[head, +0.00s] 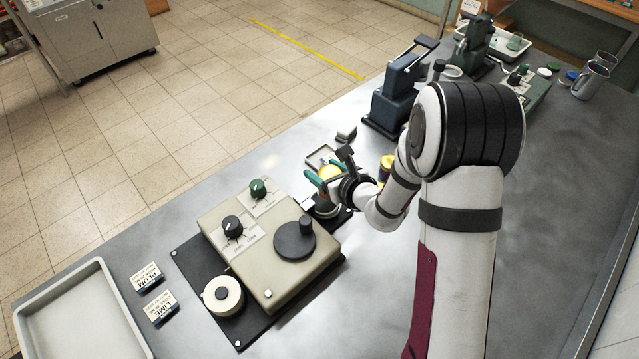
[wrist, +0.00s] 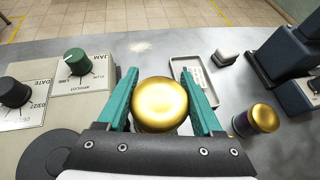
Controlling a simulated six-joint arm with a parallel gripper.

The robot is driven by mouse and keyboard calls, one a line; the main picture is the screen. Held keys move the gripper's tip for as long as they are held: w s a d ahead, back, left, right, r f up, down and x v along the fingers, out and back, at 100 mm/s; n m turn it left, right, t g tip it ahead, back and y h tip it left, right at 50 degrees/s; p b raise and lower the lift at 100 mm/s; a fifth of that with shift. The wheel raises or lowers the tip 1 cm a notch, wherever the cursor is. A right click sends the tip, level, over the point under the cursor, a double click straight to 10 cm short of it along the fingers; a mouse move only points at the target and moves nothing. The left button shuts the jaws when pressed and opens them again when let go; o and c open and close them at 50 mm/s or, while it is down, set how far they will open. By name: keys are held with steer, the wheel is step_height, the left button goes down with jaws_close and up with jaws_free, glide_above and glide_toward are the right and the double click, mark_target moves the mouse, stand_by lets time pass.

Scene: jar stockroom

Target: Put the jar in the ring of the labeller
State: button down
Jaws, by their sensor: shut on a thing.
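The jar (wrist: 160,104) has a gold lid and sits between the teal fingers of my gripper (wrist: 165,100). My gripper is shut on it; the lid hides most of its body in the wrist view. In the head view the gripper (head: 326,176) holds the jar beside the right end of the labeller (head: 262,250), a cream box with a green JAM knob, a black DATE knob and a dark round handle. A grey round part, perhaps the ring (head: 325,209), shows just below the gripper. I cannot tell whether the jar is inside it.
Another gold-lidded jar (wrist: 256,121) stands to the right of my gripper. A small tray (wrist: 192,72) lies beyond it. A dark blue machine (head: 392,100) stands further back. PLUM (head: 146,278) and LIME (head: 160,307) cards and a large tray (head: 85,305) lie at left.

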steer(key=shift+w+a+f, duration=0.1)
steer(key=shift+a+f, duration=0.1)
steer(key=shift+f, duration=0.6)
steer(key=shift+w+a+f, duration=0.1)
steer(key=shift+a+f, duration=0.1)
steer(key=shift+f, duration=0.6)
steer(key=shift+w+a+f, duration=0.1)
steer(key=shift+a+f, duration=0.1)
steer(key=shift+f, duration=0.6)
steer(key=shift+f, duration=0.1)
steer(key=shift+c, duration=0.2)
jaws_free()
steer(key=shift+s, duration=0.1)
